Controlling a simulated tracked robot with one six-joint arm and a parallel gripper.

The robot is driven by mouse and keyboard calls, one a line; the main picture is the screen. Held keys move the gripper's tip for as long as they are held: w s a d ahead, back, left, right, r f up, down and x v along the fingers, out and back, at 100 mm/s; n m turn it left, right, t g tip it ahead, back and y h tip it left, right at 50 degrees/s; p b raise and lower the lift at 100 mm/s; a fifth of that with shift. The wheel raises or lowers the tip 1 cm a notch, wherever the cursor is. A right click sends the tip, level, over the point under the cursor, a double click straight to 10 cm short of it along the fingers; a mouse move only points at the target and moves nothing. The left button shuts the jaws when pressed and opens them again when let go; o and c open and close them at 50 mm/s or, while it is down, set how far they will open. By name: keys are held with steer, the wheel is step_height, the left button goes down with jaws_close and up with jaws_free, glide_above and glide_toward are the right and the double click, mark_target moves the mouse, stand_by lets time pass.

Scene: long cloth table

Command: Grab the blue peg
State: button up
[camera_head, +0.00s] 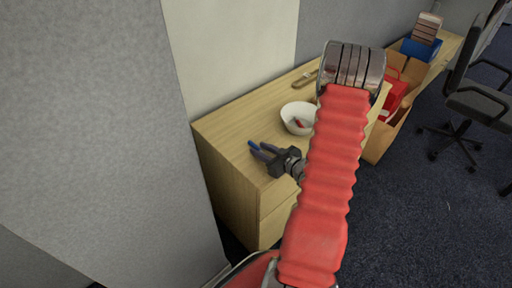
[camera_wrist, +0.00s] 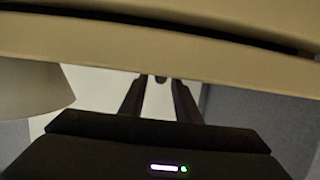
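The blue peg (camera_head: 254,145) is a small blue piece on the table at the tips of my gripper in the head view. My gripper (camera_head: 262,150) is low over the near left part of the table, its dark fingers pointing left towards the peg. In the wrist view my gripper (camera_wrist: 160,86) has its two fingers apart. A small dark end, seemingly the peg (camera_wrist: 161,79), shows between the fingertips, with its colour hard to tell. I cannot tell whether either finger touches it.
A white bowl (camera_head: 297,116) with something red inside stands right of my gripper. A wooden-looking utensil (camera_head: 304,79) lies behind it. A cardboard box (camera_head: 403,66) with red and blue things stands farther right. A grey partition (camera_head: 100,110) is on the left, an office chair (camera_head: 482,98) on the right.

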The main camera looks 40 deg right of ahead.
jaws_close()
steer(key=shift+r, duration=0.1)
stand_by(0.3)
step_height(320, 180, up, 10)
stand_by(0.7)
stand_by(0.5)
